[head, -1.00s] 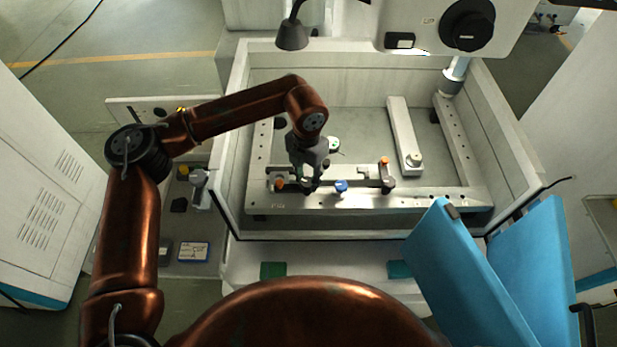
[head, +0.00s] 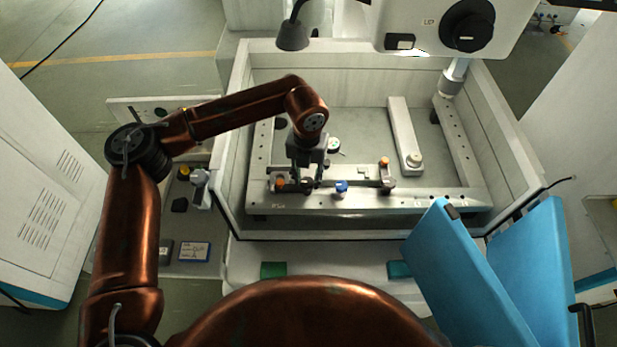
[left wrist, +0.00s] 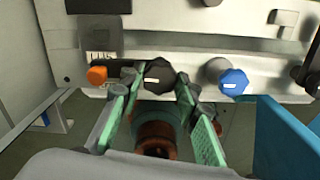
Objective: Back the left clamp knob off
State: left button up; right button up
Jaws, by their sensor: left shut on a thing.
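My left gripper (head: 308,182) reaches down over the rail (head: 420,199) at the front of the work tank. In the left wrist view its green-padded fingers stand on either side of a black knob (left wrist: 158,74) with a pale mark, and their tips are shut on it. In the head view the gripper mostly hides this knob. A blue knob (head: 341,187) stands to its right, and it also shows in the left wrist view (left wrist: 233,82). An orange knob (head: 280,184) is to its left, also in the left wrist view (left wrist: 97,75). My right gripper is not in view.
Another orange knob (head: 384,161) stands farther right on the clamped bar. A small round dial (head: 334,145) lies behind my gripper. The tank's walls (head: 228,130) surround the rails. A dark nozzle-like lamp (head: 292,36) hangs at the back. Blue panels (head: 470,275) stand at the front right.

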aim_at(308, 182)
pick_arm(q)
jog(key=o, duration=1.1)
jog(key=shift+o, duration=0.2)
notch_tip(308, 182, up, 12)
jog(key=shift+d, duration=0.1)
dwell(0.3)
